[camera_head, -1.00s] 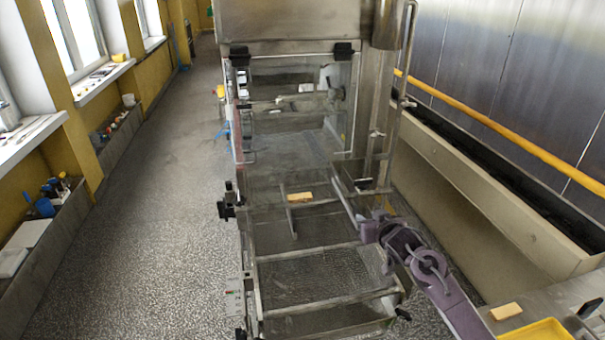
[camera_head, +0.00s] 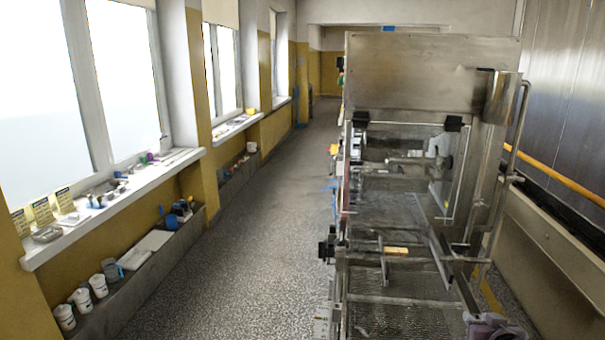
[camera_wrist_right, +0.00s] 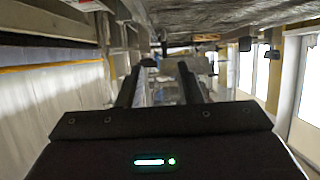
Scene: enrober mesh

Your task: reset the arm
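My right arm shows only as a purple-grey part (camera_head: 492,326) at the bottom right edge of the head view, beside the machine. In the right wrist view, my right gripper (camera_wrist_right: 162,68) has two dark fingers standing apart, with nothing seen between them. My left gripper and left arm are in neither view.
The steel enrober machine (camera_head: 430,80) stands right of centre, with an open mesh belt (camera_head: 400,318) in front. A small tan bar (camera_head: 396,250) lies on it. A yellow rail (camera_head: 570,178) runs along the right wall. The speckled floor (camera_head: 220,290) at left is clear.

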